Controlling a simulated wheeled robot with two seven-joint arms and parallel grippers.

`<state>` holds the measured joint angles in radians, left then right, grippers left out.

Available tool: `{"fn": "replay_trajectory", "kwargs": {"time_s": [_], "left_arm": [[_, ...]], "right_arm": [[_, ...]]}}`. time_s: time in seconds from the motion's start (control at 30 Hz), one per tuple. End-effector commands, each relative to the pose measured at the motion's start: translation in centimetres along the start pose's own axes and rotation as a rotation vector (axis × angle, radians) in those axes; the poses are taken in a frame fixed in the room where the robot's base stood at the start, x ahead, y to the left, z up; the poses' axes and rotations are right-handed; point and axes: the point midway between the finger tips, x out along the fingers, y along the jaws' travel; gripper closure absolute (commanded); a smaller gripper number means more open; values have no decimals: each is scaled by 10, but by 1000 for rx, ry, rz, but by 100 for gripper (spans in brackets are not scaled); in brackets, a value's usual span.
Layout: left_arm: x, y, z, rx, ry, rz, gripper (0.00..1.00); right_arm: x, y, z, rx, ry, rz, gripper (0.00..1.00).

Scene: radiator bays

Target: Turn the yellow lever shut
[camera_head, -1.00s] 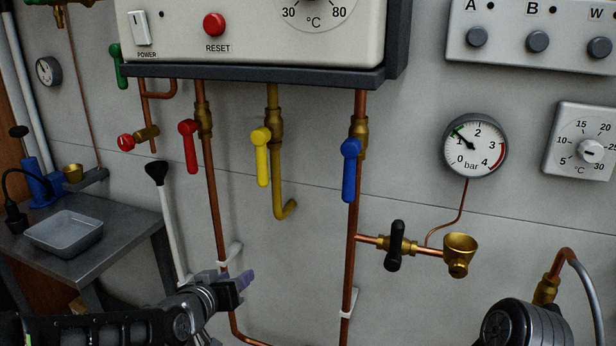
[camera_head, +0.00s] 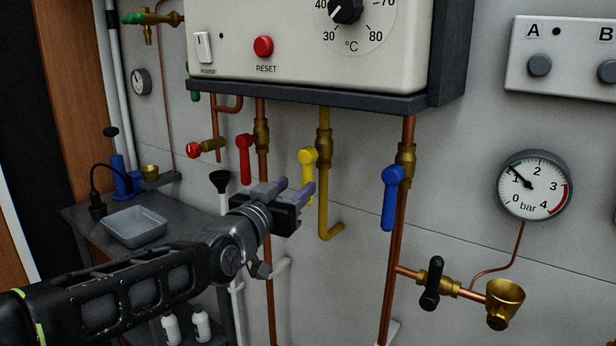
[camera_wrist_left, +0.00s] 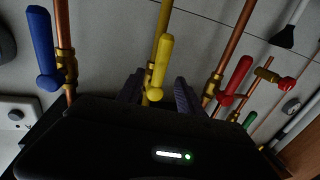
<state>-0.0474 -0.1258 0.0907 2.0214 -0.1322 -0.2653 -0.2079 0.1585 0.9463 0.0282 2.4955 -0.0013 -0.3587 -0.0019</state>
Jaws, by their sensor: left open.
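The yellow lever (camera_head: 307,172) hangs down along its yellow pipe, under the boiler, between the red and blue levers. My left gripper (camera_head: 292,189) is open in front of it, with its fingertips close to the lever's lower part. In the left wrist view the yellow lever (camera_wrist_left: 161,60) shows between the two open fingers (camera_wrist_left: 158,90). I cannot tell whether either finger touches it. The lower end of the lever is partly hidden behind a finger in the head view. My right gripper is not in view.
The red lever (camera_head: 244,158) is at the left and the blue lever (camera_head: 392,198) at the right, both hanging down. Above is the boiler's dark bottom edge (camera_head: 310,97). A black-handled valve (camera_head: 432,284) and a pressure gauge (camera_head: 534,186) are to the right. A bench (camera_head: 85,226) with a grey tray stands left.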

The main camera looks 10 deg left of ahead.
Motion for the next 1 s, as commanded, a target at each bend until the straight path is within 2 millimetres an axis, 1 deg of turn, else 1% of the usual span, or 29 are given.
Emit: {"fn": "replay_trajectory", "kwargs": {"time_s": [0.2, 0.3, 0.4, 0.53, 0.77, 1.0], "left_arm": [[34, 1, -1, -1, -2, 1, 57], [49, 0, -1, -1, -2, 1, 57], [59, 0, -1, 0, -1, 1, 57], [65, 0, 0, 0, 0, 0, 57], [65, 0, 0, 0, 0, 0, 57], [65, 0, 0, 0, 0, 0, 76]], "right_arm": [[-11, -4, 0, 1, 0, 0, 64], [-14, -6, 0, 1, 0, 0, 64], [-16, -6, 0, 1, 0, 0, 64], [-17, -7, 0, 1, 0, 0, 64], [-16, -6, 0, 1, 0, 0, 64], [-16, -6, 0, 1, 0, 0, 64]]}}
